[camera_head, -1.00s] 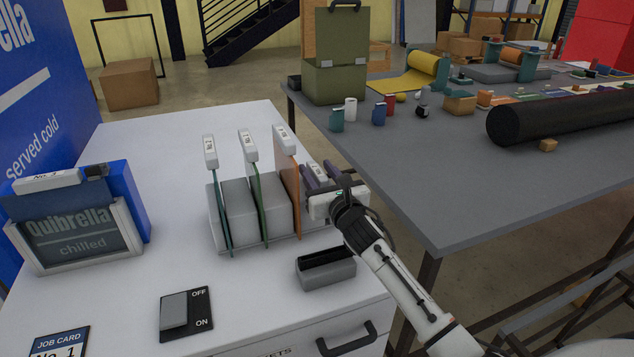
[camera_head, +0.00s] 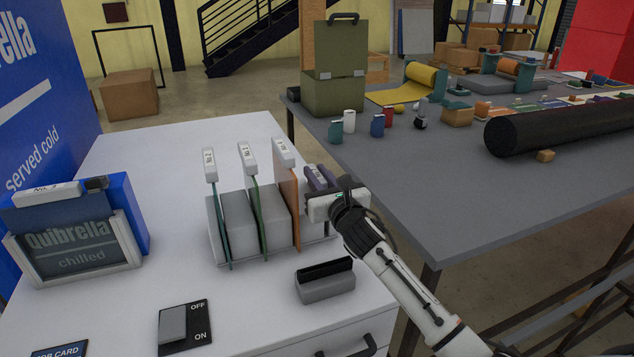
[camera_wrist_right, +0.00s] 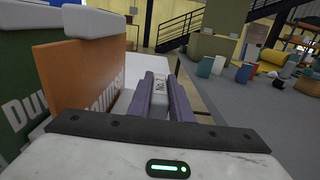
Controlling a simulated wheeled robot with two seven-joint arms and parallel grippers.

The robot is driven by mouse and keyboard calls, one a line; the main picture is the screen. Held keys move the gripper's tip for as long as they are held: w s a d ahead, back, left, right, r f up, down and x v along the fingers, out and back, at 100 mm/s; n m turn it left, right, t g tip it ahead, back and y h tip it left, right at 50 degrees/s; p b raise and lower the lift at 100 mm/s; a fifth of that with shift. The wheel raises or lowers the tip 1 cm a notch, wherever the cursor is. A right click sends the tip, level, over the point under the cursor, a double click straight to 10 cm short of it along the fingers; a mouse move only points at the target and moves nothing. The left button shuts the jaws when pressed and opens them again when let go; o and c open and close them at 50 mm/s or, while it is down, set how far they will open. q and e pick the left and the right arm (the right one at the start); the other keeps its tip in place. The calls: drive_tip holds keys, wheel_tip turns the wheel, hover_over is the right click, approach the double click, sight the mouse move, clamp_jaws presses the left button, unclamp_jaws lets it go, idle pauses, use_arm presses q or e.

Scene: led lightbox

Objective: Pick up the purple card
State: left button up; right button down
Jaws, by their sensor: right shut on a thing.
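My right gripper (camera_head: 318,190) is at the right end of a card rack (camera_head: 222,258). In the right wrist view its two purple-grey fingers (camera_wrist_right: 164,98) are shut on a white labelled tab (camera_wrist_right: 160,90). This tab appears to belong to the purple card, whose body is hidden behind the gripper and fingers. The fingers and tab show small in the head view. Left of them in the rack stand an orange card (camera_head: 289,195) and two green cards (camera_head: 257,205), each upright with a white tab. My left gripper is not in view.
A grey slotted block (camera_head: 326,285) stands in front of the rack. An ON/OFF switch (camera_head: 185,325) and a Quibrella lightbox (camera_head: 80,240) are on the white table's left. A grey table (camera_head: 420,190) with a black roll (camera_head: 560,125) lies to the right.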

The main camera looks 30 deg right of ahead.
wheel_tip(320, 180, up, 15)
drive_tip(key=p, duration=0.2)
drive_tip(key=shift+r, duration=0.2)
drive_tip(key=c, duration=2.2)
unclamp_jaws()
clamp_jaws()
drive_tip(key=shift+r, duration=0.1)
drive_tip(key=shift+r+p, duration=0.9)
drive_tip(key=shift+p, duration=0.45)
